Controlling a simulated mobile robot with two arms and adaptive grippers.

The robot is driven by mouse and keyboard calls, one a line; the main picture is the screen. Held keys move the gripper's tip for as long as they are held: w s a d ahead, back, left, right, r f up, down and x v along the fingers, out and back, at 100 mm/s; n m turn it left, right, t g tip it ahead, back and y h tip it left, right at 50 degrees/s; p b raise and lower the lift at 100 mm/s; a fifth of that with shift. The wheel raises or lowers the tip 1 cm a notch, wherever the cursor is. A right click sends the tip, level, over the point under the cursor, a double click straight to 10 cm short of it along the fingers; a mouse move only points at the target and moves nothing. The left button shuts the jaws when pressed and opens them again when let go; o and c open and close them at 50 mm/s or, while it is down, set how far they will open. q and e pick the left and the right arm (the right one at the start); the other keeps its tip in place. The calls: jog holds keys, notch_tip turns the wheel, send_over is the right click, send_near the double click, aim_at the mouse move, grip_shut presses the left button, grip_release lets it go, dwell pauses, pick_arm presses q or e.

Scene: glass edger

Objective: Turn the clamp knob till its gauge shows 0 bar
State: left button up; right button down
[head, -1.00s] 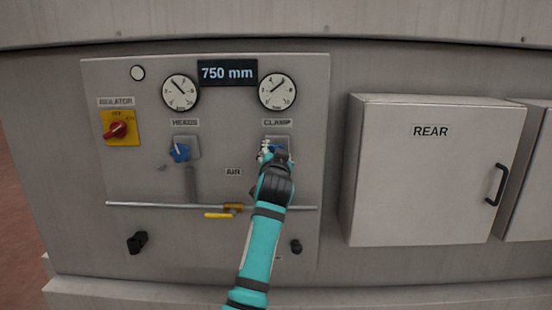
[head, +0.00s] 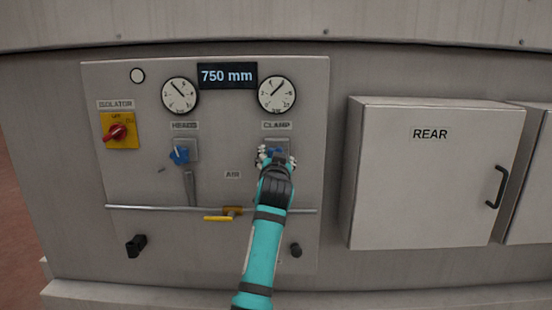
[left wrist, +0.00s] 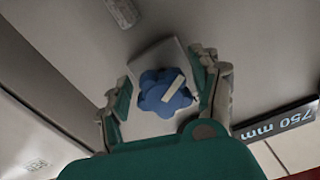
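The blue clamp knob (head: 275,151) sits on a grey square plate under the CLAMP label, mostly hidden by my left gripper (head: 275,157). In the left wrist view the knob (left wrist: 166,91) shows a white pointer mark and lies between the fingers of my left gripper (left wrist: 165,88). The fingers are spread on either side, with gaps between them and the knob. The clamp gauge (head: 277,94) is above the knob; its needle points to the upper right, away from the low end of the scale. My right gripper is not in view.
The similar blue heads knob (head: 180,154) and heads gauge (head: 180,95) are to the left. A red isolator switch (head: 116,132), a yellow air lever (head: 219,218) and a horizontal pipe (head: 150,207) are on the panel. The REAR cabinet (head: 432,180) protrudes at right.

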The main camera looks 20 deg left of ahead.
pick_arm(q)
jog(key=shift+o, duration=0.5)
jog(key=shift+r, duration=0.15)
jog(key=v, duration=0.7)
jog(key=shift+s, duration=0.25)
jog(key=shift+d, duration=0.1)
